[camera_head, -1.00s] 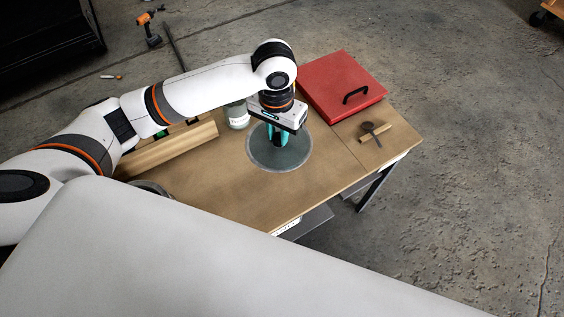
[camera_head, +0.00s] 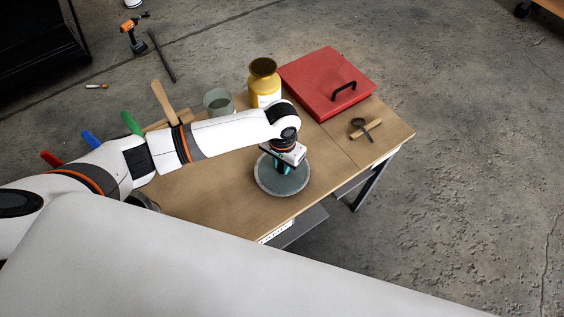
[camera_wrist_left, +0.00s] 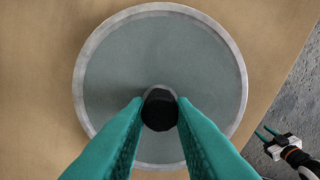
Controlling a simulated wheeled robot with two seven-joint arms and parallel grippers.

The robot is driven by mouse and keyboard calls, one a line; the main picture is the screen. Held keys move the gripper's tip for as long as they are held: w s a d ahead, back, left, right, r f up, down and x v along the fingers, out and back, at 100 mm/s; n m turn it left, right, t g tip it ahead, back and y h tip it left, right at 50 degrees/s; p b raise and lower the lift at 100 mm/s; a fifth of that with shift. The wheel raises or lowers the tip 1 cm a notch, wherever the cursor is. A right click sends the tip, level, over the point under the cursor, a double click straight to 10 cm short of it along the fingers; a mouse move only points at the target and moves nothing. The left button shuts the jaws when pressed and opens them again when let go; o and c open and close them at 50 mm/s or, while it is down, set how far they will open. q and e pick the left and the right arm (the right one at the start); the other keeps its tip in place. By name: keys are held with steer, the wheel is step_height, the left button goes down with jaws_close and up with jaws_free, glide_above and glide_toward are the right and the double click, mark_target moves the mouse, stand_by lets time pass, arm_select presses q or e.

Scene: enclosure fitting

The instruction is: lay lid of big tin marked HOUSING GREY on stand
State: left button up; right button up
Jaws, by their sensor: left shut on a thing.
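A round grey-green lid (camera_head: 284,184) with a pale rim and black knob (camera_wrist_left: 160,110) hangs from or rests under my left gripper (camera_head: 282,169). In the left wrist view the teal fingers are shut on the knob, and the lid (camera_wrist_left: 120,70) lies flat below them. I cannot tell whether the lid touches anything; no stand shows, and whatever is under the lid is hidden. The rim of a dark round vessel (camera_head: 143,200) shows behind my left arm, mostly hidden. No tin marking is readable. My right gripper (camera_wrist_left: 267,133) shows small in the left wrist view, fingers apart, empty.
A grey-green open pot (camera_head: 218,102) and a yellow jar (camera_head: 264,85) stand at the table's back. A red box (camera_head: 325,80) with black handle is back right, near a dark round tool and wooden stick (camera_head: 373,129). Coloured handles (camera_head: 130,122) stick up behind my arm.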

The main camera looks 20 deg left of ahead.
mark_target(282, 166)
arm_select(q)
steer(key=shift+f, duration=0.2)
arm_select(e)
steer(key=shift+w+d, duration=0.3)
steer(key=shift+d, duration=0.05)
arm_select(q)
steer(key=o, duration=0.8)
arm_select(e)
steer(key=shift+d, duration=0.1)
arm_select(q)
steer(key=shift+w+r, duration=0.1)
step_height(282, 166, up, 12)
steer(key=shift+r, duration=0.1)
arm_select(e)
steer(key=shift+a+r, duration=0.15)
steer(key=shift+a, duration=0.05)
steer(key=shift+s, duration=0.1)
